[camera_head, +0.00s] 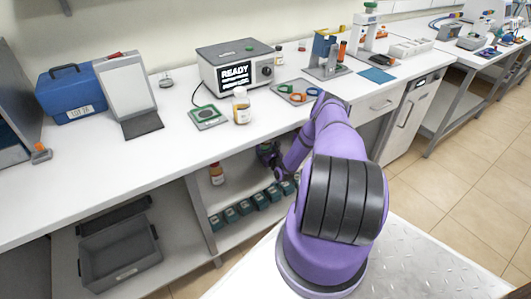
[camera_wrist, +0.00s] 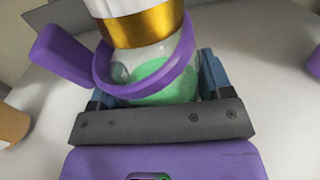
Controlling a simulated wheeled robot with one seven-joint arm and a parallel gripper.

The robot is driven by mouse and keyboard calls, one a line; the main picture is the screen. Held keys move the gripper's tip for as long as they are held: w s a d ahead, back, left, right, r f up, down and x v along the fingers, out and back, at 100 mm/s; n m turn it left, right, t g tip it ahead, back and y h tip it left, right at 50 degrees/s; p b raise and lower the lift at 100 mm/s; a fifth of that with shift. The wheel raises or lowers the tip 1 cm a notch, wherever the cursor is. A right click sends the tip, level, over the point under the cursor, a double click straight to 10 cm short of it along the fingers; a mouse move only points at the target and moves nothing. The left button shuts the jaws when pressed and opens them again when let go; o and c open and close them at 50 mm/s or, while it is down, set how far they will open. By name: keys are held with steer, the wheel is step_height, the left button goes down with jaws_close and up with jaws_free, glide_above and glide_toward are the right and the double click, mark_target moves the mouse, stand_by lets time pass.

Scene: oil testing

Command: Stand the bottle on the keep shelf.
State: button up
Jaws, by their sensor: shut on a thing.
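My gripper (camera_wrist: 145,75) is shut on a bottle (camera_wrist: 165,87) with a white top, a gold band and clear walls with green contents. The purple jaws wrap around its body below the band. In the head view my gripper (camera_head: 270,157) reaches under the bench's front edge, into the space above the lower shelf (camera_head: 240,187). The held bottle cannot be made out there. No label shows which shelf is the keep shelf. In the wrist view, a pale surface lies behind the bottle; its base is hidden by the gripper.
An amber bottle with a white cap (camera_head: 217,174) stands on the lower shelf, left of my gripper. A grey crate (camera_head: 120,255) sits further left. Another bottle (camera_head: 241,106) stands on the bench (camera_head: 170,135).

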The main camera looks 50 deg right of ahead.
steer(key=shift+f, duration=0.4)
steer(key=shift+f, duration=0.15)
steer(key=o, duration=1.3)
steer(key=shift+s, duration=0.15)
steer(key=v, duration=1.1)
steer(key=shift+s+a, duration=0.1)
steer(key=shift+s, duration=0.2)
